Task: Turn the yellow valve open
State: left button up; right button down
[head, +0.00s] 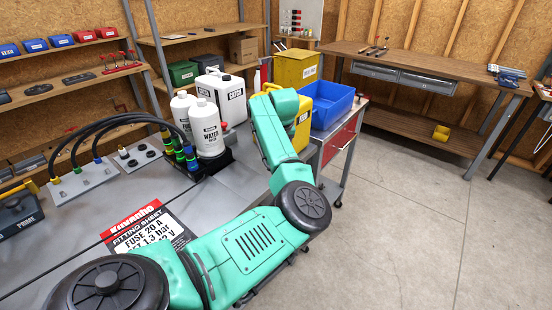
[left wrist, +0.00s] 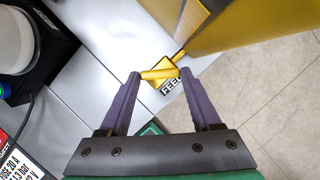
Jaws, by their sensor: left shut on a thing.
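The yellow valve (left wrist: 167,70) shows in the left wrist view, beside a small tag reading "FEE" with its end cut off. In the head view my green left arm reaches across the bench to the yellow container (head: 303,108). The arm hides the gripper and the valve there. The container's yellow side (left wrist: 250,22) fills the upper right of the left wrist view. My right gripper is in neither view.
A blue bin (head: 332,104) stands right of the yellow container. White bottles (head: 207,128) and a white canister (head: 225,96) stand to its left. A fitting sheet (head: 150,232) lies on the grey bench. Black hoses (head: 110,122) arch at left. Open floor lies at right.

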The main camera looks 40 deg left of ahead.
pick_arm(q)
jog(key=shift+w+f+n+g+y+b, duration=0.15)
jog(key=shift+n+g+y+b, duration=0.15)
jog(key=shift+n+b, duration=0.5)
jog(key=shift+n+g, duration=0.3)
jog(key=shift+n, duration=0.7)
jog(key=shift+w+r+n+g+y, duration=0.15)
jog(key=shift+n+g, duration=0.1)
jog(key=shift+n, duration=0.35)
jog(key=shift+r+n+g+y, duration=0.15)
jog(key=shift+n+g, duration=0.1)
jog(key=shift+n, duration=0.35)
jog(key=shift+n+g, duration=0.3)
jog(key=shift+n, duration=0.6)
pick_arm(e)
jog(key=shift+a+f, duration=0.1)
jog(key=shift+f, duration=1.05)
pick_arm(q)
jog(key=shift+w, duration=0.1)
jog(key=o, duration=1.4)
jog(key=shift+d+f, duration=0.1)
jog(key=shift+f, duration=0.05)
